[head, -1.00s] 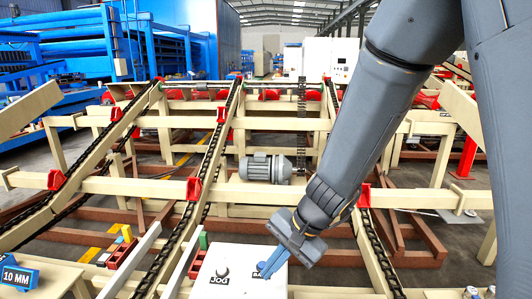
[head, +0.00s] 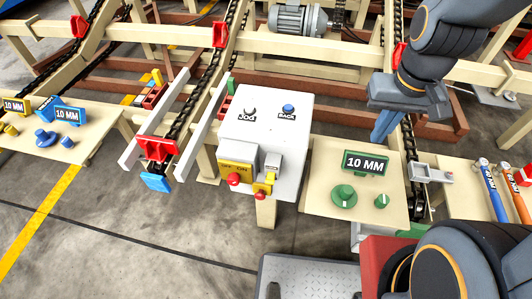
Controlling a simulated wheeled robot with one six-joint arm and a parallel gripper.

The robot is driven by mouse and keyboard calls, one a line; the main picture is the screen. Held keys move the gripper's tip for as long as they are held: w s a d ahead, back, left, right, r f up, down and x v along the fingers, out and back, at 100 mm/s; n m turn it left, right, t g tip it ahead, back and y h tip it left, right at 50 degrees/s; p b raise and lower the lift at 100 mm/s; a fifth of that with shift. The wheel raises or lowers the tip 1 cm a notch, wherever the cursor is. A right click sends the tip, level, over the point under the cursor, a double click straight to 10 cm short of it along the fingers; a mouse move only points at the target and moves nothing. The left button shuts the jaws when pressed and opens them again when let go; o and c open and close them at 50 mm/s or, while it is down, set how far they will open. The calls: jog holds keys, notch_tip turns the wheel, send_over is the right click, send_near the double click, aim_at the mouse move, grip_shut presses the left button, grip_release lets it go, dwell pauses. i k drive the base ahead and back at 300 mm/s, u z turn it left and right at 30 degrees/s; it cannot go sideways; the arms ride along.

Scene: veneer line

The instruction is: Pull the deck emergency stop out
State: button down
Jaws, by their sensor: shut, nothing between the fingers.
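A white control box (head: 290,153) stands in the middle of the head view. A larger red knob (head: 234,179) sits on a yellow plate low on its front, under lettering too small to read surely. A smaller red knob (head: 260,194) sits on a small yellow box (head: 268,180) beside it, to the right. I cannot tell which one is the deck emergency stop, or whether either is pressed in. My gripper (head: 379,138) is shut and empty, with blue fingers pointing down, right of the box and above the far side of a beige panel. It is apart from both knobs.
The beige panel (head: 320,200) on the right holds green knobs (head: 344,195) and a 10 MM sign (head: 366,162). Chain rails (head: 190,105) run behind. Floor in front-left is clear.

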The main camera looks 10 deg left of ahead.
aim_at(260, 196)
jog(key=u, duration=0.7)
jog(key=k, duration=0.95)
jog(key=u, duration=0.35)
